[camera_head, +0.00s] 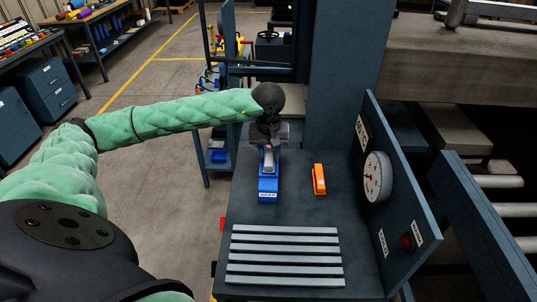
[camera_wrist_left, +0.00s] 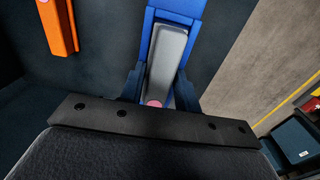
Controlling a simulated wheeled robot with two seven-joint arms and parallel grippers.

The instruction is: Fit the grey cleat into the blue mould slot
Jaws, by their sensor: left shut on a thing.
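The blue mould (camera_head: 268,184) stands on the dark bench top, with a white label on its near end. The grey cleat (camera_head: 269,158) lies lengthwise along the mould's slot. In the left wrist view the cleat (camera_wrist_left: 167,55) shows between the blue walls of the mould (camera_wrist_left: 180,6), with a pink spot at its near end. My left gripper (camera_head: 270,136) is at the far end of the mould. Its fingers (camera_wrist_left: 158,92) are shut on the cleat, one on each side. I cannot tell whether the cleat is fully down in the slot. My right gripper is out of view.
An orange block (camera_head: 318,180) lies right of the mould; it also shows in the left wrist view (camera_wrist_left: 58,26). Several grey strips (camera_head: 285,255) lie at the bench front. A panel with a dial gauge (camera_head: 377,177) and red button stands on the right. A dark column (camera_head: 340,80) rises behind.

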